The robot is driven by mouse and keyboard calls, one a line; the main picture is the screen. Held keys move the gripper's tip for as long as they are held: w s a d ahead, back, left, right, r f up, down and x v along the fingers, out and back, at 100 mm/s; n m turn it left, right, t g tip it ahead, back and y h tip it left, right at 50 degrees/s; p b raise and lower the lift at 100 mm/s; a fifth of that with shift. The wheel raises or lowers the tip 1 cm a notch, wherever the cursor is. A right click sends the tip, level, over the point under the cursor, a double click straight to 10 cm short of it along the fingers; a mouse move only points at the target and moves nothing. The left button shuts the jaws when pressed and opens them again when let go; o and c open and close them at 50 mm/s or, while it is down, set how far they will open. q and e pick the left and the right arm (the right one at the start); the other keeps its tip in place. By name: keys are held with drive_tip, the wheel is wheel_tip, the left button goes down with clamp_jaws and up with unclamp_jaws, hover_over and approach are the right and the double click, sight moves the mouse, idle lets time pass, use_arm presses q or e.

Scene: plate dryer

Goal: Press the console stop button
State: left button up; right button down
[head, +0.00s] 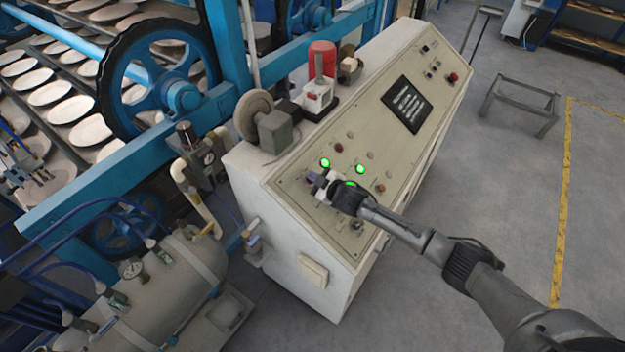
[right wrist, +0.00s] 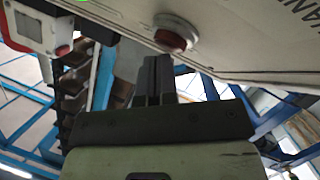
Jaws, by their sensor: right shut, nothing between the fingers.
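The console (head: 345,130) is a cream cabinet with a sloped panel of buttons and lamps. My right gripper (head: 322,186) is shut and empty, at the panel's near left end beside lit green buttons. In the right wrist view its closed fingers (right wrist: 157,70) point at the panel edge, close to a round red button (right wrist: 176,33); I cannot tell whether they touch it. In the head view a small red button (head: 338,147) sits above the green ones, and another red button (head: 453,77) is at the far right end. Which one is the stop button is unclear. My left gripper is not in view.
A red cylinder (head: 322,60) and a grey wheel (head: 255,115) stand on the console's back ledge. A dark screen (head: 407,104) is set in the panel. Blue dryer framing (head: 150,165) is behind and left.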

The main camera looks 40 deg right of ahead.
drive_tip(key=shift+s+f, duration=0.25)
drive_tip(key=shift+f, duration=0.8)
drive_tip(key=shift+r, duration=0.15)
drive_tip(key=shift+w+a+r+p, duration=0.15)
drive_tip(key=shift+r+p, duration=0.55)
drive_tip(key=shift+r, duration=0.05)
drive_tip(key=shift+a, duration=0.1)
drive_tip(key=shift+r, duration=0.2)
drive_tip(key=shift+d+r, duration=0.15)
drive_tip(key=shift+d, duration=0.05)
drive_tip(key=shift+s+d+r+p, duration=0.15)
drive_tip(key=shift+s+r+p, duration=0.3)
drive_tip(key=shift+r+p, duration=0.55)
drive_tip(key=r+p, duration=0.1)
drive_tip(key=s+r+p, duration=0.1)
drive_tip(key=p, duration=0.1)
drive_tip(key=shift+s+d+r, duration=0.15)
drive_tip(key=shift+s+d, duration=0.15)
